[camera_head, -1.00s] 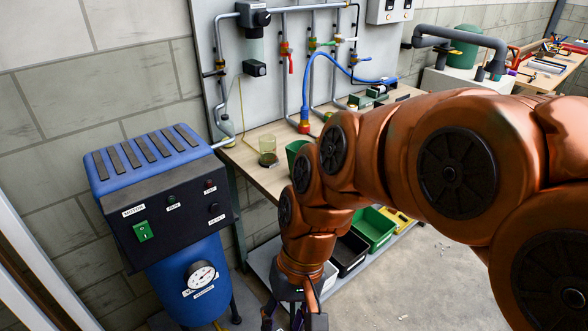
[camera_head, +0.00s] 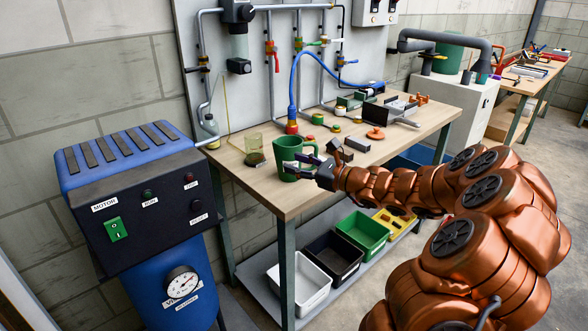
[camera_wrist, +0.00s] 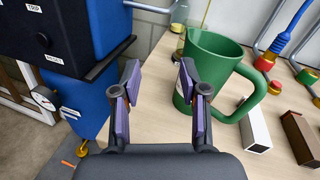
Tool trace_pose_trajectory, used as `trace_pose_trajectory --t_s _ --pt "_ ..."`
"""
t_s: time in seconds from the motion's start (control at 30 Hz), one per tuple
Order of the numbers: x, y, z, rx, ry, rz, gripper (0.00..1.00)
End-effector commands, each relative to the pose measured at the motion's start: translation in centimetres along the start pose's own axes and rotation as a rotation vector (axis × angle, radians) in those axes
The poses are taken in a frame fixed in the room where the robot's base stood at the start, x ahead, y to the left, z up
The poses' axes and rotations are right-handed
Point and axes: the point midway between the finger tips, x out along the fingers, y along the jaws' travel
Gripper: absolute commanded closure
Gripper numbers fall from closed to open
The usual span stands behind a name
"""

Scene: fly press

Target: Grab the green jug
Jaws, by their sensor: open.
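The green jug (camera_head: 287,152) stands upright near the front left of the wooden workbench. In the wrist view the jug (camera_wrist: 222,62) is at upper right, with its open top and its handle to the right. My gripper (camera_head: 301,168) is beside the jug at the bench's front edge. In the wrist view my gripper (camera_wrist: 158,85) is open, with its purple-padded fingers apart and only bench and background between them. The right finger overlaps the jug's left side in that view, and the jug is not between the fingers. I cannot tell whether they touch.
A glass beaker (camera_head: 254,147) stands left of the jug. A white-faced block (camera_wrist: 255,130) and a brown block (camera_wrist: 299,138) lie to its right. The blue motor unit (camera_head: 135,190) stands left of the workbench (camera_head: 290,199). Bins are on the shelf below.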

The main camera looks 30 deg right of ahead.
Motion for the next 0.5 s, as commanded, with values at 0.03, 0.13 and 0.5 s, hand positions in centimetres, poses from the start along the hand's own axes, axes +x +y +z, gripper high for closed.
trace_pose_trajectory --t_s 0.03,0.13,0.5 --pt "-1.3 -2.6 -2.3 0.062 0.0 -0.073 0.56" --pt "-3.4 -6.3 -4.6 0.154 -0.007 -0.184 0.56" --pt "-4.1 -9.8 -6.9 0.242 -0.014 -0.282 0.56"
